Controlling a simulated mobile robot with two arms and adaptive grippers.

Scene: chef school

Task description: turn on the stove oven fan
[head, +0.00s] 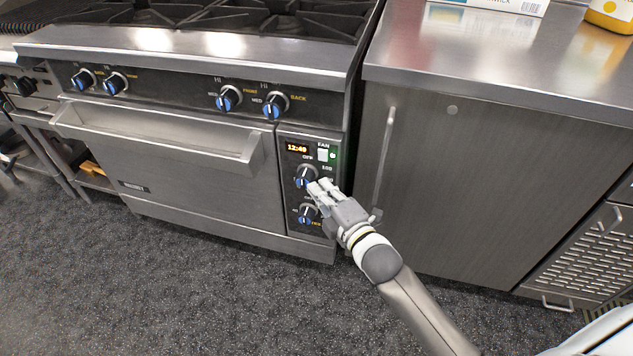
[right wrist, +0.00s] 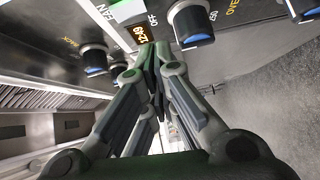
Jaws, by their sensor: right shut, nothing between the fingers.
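In the right wrist view, the green-lit fan switch (right wrist: 127,9) is cut by the top edge. My right gripper (head: 319,186) is shut and empty in front of the panel, below the switch and just right of the upper oven knob (head: 304,176). In the right wrist view, the fingertips (right wrist: 155,52) overlap the display area; contact cannot be told. My left gripper is not in view.
A lower oven knob (head: 306,214) sits below the gripper. Several burner knobs line the front, including one (head: 274,105) above the panel. The oven handle (head: 160,135) sticks out at left. A steel cabinet (head: 480,180) with a vertical handle stands at right. The floor in front is clear.

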